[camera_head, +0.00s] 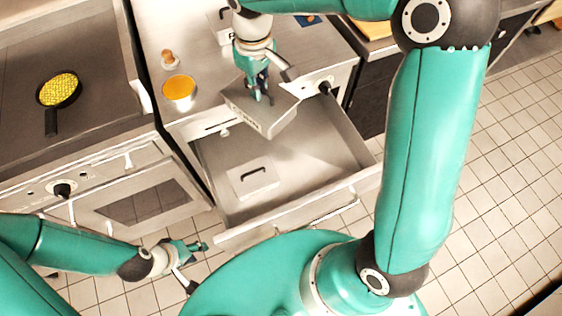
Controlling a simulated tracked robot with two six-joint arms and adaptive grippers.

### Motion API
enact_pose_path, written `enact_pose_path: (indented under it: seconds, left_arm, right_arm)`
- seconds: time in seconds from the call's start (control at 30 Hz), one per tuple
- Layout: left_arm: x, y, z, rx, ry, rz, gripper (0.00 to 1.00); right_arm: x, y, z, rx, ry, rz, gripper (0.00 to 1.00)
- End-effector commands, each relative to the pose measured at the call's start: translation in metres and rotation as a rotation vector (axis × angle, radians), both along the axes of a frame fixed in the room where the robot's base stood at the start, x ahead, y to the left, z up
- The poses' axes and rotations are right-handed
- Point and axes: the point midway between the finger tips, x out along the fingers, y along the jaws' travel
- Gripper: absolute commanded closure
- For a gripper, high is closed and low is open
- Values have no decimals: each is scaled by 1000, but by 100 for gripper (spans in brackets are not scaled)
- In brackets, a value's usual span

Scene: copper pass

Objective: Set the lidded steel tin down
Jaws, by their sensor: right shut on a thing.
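Another flat grey lidded tin with a dark handle (255,178) lies in the drawer. My left gripper (191,262) is low at the left, in front of the oven and away from the tin; its fingers are too small to judge.
An orange-filled pot (179,92) and a small wooden-topped item (169,59) stand on the counter. Another grey tin (222,27) is at the back. A pan of yellow food (59,92) sits on the stove. The drawer's right part is clear.

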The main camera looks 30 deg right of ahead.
Motion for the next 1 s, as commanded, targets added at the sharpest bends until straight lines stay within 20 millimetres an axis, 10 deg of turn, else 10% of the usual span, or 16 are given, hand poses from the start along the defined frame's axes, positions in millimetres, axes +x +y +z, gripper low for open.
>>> enact_pose_path:
  seconds: [0.27,0.57,1.0]
  left_arm:
    - [0,0,-1,0,0,0,60]
    - [0,0,-19,0,0,0,60]
    - [0,0,-143,0,0,0,60]
  right_arm:
    - [-2,-5,2,0,-3,81,100]
    - [-8,-23,-1,-2,-4,575,100]
    - [-24,-126,-63,-1,-4,1196,100]
